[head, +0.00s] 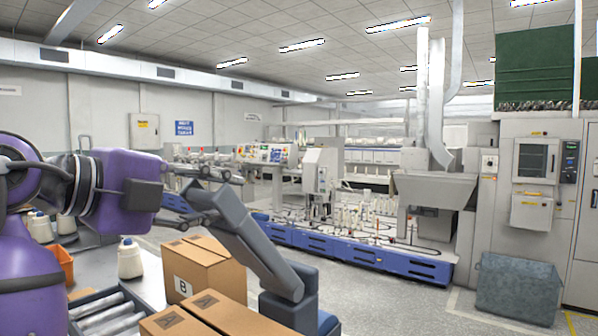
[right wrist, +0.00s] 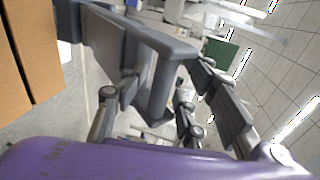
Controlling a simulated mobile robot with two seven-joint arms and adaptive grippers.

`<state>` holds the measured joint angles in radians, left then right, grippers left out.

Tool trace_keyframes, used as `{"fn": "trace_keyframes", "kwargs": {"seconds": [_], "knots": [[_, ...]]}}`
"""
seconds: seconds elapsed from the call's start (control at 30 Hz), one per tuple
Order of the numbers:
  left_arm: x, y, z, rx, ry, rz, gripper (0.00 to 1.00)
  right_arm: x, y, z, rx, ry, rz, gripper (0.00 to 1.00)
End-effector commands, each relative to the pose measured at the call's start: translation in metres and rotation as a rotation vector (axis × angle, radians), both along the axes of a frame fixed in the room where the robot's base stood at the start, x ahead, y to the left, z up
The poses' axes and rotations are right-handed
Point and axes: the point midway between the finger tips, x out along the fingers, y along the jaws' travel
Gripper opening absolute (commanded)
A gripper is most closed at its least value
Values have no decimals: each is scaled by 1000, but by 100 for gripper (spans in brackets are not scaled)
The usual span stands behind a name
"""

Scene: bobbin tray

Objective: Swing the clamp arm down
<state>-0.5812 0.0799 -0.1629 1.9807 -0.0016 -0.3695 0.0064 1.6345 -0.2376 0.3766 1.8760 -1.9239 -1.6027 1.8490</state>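The grey clamp arm (head: 250,240) stands raised and slanted. It rises up and to the left from a blue-grey base (head: 290,312) at the lower middle of the head view. My right gripper (head: 208,195) is at the arm's upper end, with its fingers apart. In the right wrist view the clamp arm (right wrist: 105,42) comes in from the upper left, and its end bar lies between the spread fingers of my right gripper (right wrist: 160,100). I cannot tell whether a finger touches it. My left gripper is not in view.
Cardboard boxes, one marked B (head: 196,274), stand just left of the clamp arm. A roller conveyor (head: 105,312), a white bobbin (head: 130,258) and an orange bin (head: 62,262) are at the lower left. A blue-based machine (head: 350,253) stands behind, with open floor before it.

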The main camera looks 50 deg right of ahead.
Motion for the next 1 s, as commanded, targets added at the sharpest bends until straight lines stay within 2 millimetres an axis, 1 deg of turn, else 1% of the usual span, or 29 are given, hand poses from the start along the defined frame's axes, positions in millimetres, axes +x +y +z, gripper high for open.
{"fn": "trace_keyframes", "kwargs": {"seconds": [0.03, 0.27, 1.0], "knots": [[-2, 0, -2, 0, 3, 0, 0, 1, 1, -6, 6, 7, -1, 33], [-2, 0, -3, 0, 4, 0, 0, 0, 8, -4, 4, 3, 0, 33], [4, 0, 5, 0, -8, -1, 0, -5, 65, 17, -4, -3, 2, 33]]}}
